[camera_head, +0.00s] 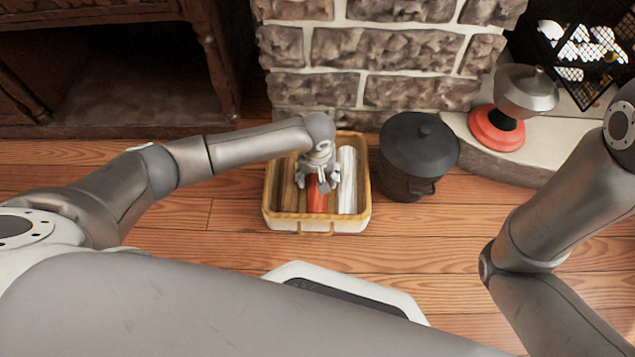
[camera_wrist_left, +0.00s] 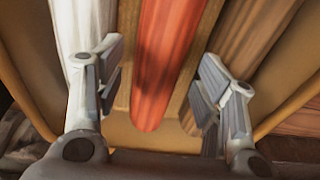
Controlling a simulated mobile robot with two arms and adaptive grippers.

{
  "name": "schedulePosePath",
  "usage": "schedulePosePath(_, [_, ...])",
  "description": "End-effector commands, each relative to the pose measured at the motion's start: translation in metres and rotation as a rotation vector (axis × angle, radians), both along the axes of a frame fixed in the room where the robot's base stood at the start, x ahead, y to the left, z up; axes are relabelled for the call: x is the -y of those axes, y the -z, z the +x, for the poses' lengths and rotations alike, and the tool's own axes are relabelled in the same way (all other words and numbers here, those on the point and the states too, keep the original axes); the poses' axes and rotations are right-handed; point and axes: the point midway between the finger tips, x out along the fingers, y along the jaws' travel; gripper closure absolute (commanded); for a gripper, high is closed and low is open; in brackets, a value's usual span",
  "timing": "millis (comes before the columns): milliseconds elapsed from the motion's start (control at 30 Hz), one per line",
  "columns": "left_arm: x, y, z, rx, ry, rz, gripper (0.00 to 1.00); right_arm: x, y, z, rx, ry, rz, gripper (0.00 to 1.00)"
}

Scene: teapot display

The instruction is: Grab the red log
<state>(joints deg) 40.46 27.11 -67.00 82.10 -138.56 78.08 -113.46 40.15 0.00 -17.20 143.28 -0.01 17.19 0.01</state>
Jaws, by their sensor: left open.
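The red log (camera_head: 317,196) lies in a basket (camera_head: 269,215) between a white log (camera_head: 347,180) and brown logs (camera_head: 287,190). My left gripper (camera_head: 317,182) is over the basket, above the red log, and hides part of it. In the left wrist view the red log (camera_wrist_left: 160,65) runs between the two open fingers of my left gripper (camera_wrist_left: 160,88), with a gap on each side. The fingers hold nothing. How far the fingertips are above the log is hard to tell. My right gripper is not in view; only part of my right arm shows.
A black lidded pot (camera_head: 418,150) stands just right of the basket. A stone fireplace wall (camera_head: 365,50) rises behind it. A metal vessel on a red base (camera_head: 497,130) stands on the hearth. A dark wood cabinet (camera_head: 225,70) is at left. The floor in front is bare.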

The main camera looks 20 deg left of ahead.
Motion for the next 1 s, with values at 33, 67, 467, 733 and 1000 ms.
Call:
schedulePosePath(33, [-0.001, 0.01, 0.002, -0.001, -0.001, 0.0, 0.38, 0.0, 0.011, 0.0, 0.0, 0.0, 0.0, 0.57])
schedulePosePath(67, [-0.001, 0.013, 0.004, -0.001, -0.002, -0.001, 0.38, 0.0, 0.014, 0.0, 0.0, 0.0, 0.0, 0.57])
schedulePosePath(467, [-0.004, 0.04, 0.012, 0.0, -0.001, -0.001, 0.38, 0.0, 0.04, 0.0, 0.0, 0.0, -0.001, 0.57])
schedulePosePath(733, [-0.004, 0.039, 0.012, 0.0, 0.0, -0.001, 0.49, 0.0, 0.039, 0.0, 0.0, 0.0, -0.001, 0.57])
schedulePosePath(1000, [-0.004, 0.038, 0.013, 0.001, -0.001, -0.001, 0.83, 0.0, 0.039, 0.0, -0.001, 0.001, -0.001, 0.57])
